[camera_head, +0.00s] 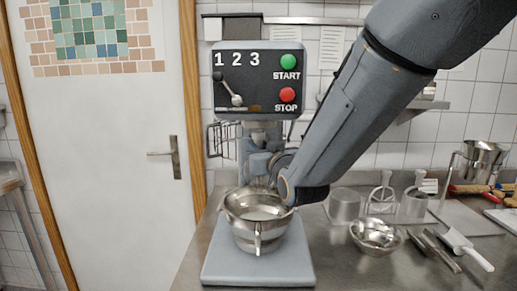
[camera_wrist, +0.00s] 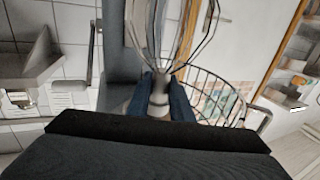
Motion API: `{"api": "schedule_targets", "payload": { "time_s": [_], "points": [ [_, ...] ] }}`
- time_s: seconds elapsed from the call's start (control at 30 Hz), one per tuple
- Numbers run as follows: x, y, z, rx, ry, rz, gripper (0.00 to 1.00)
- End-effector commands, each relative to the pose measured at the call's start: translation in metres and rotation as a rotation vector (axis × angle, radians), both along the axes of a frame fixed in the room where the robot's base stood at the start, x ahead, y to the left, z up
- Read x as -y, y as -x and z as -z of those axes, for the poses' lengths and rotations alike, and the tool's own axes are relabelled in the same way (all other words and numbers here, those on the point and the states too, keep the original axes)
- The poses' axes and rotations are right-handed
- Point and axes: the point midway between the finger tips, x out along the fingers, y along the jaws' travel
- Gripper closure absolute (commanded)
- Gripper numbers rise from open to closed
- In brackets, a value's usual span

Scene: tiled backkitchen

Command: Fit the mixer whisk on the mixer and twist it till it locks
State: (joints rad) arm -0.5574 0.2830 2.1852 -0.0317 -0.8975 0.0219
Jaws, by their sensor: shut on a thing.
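The mixer (camera_head: 228,98) stands on the steel counter, with a dark front panel, a speed lever, a green START and a red STOP button. Its steel bowl (camera_head: 240,228) sits below the head on the grey base. My gripper (camera_head: 262,165) is between the mixer head and the bowl, in front of the column. In the wrist view my gripper (camera_wrist: 164,100) is shut on the whisk (camera_wrist: 158,82) at its neck, with the wire loops reaching to the top edge. I cannot make out the whisk in the head view, nor whether it touches the mixer's shaft.
The mixer's wire guard (camera_head: 222,140) sticks out left; it also shows in the wrist view (camera_wrist: 235,98). A white door (camera_head: 100,180) is at left.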

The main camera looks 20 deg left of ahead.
Motion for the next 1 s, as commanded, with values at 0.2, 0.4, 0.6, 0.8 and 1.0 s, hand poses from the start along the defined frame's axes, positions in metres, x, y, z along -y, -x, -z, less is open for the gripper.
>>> {"api": "schedule_targets", "payload": {
  "time_s": [0.2,0.4,0.6,0.8,1.0],
  "points": [
    [-0.0005,0.0002,-0.0008,0.002,-0.001,-0.001,1.0],
    [-0.0006,0.0003,-0.0008,0.002,-0.001,-0.001,1.0],
    [-0.0002,0.001,-0.0022,0.002,-0.001,-0.001,1.0],
    [0.0007,0.0024,-0.0052,0.004,0.0,-0.001,1.0],
    [0.0012,0.003,-0.0062,0.003,0.001,-0.001,1.0]
  ]
}}
